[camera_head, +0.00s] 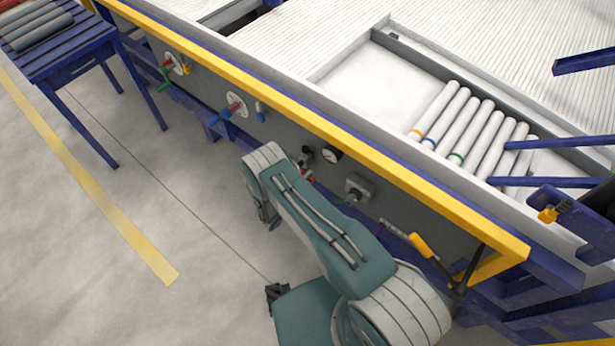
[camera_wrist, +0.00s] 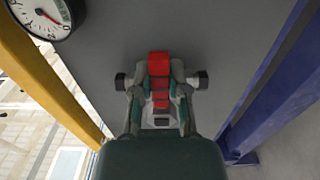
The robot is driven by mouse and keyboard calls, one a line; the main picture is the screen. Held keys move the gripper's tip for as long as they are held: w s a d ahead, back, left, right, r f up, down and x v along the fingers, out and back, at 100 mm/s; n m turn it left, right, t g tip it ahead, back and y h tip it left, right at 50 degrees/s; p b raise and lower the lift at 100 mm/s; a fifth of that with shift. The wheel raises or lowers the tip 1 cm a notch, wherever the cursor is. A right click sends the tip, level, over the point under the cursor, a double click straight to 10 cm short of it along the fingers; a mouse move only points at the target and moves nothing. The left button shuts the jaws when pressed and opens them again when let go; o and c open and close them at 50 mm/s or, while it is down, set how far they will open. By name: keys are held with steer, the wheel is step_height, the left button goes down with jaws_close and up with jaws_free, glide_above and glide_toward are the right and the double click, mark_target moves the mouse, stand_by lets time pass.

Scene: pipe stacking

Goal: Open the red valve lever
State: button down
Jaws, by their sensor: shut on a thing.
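The red valve lever (camera_wrist: 158,62) is in the middle of the wrist view, in front of a grey panel, with dark pipe fittings on both sides. My gripper (camera_wrist: 160,92) has its two fingers on either side of the lever and is shut on it. The lever's lower part shows between the fingers. In the head view, my teal arm hides most of the gripper, and only a small bit of red (camera_head: 309,176) shows beside the arm near the panel.
A round gauge (camera_wrist: 42,14) is close at upper left in the wrist view; it also shows in the head view (camera_head: 332,155). A yellow rail (camera_head: 330,125) runs above the panel. Other handles, one green (camera_head: 165,76), are further left. Pipes (camera_head: 465,120) lie in the tray.

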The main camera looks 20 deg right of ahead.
steer(key=shift+r+n, duration=0.15)
steer(key=shift+n, duration=0.25)
steer(key=r+n, duration=0.1)
steer(key=n, duration=0.2)
steer(key=shift+w+a+r+n, duration=0.1)
steer(key=shift+w+r+n, duration=0.1)
steer(key=shift+r+n, duration=0.15)
steer(key=n, duration=0.1)
steer(key=r+n, duration=0.1)
steer(key=n, duration=0.1)
steer(key=w+n, duration=0.1)
steer(key=shift+a+r+n, duration=0.25)
steer(key=shift+a+r, duration=0.1)
steer(key=n, duration=0.2)
steer(key=w+a+r+n, duration=0.1)
steer(key=n, duration=0.1)
steer(key=shift+w, duration=0.2)
steer(key=shift+w+a+r+n, duration=0.1)
steer(key=shift+w+a+n, duration=0.15)
steer(key=shift+n, duration=0.55)
steer(key=shift+w+a+r+n, duration=0.1)
steer(key=shift+w+a+n, duration=0.15)
steer(key=shift+n, duration=0.55)
steer(key=shift+w+a+r+n, duration=0.15)
steer(key=shift+w+n, duration=0.2)
steer(key=shift+n, duration=0.45)
steer(key=c, duration=0.6)
jaws_free()
steer(key=shift+f, duration=0.1)
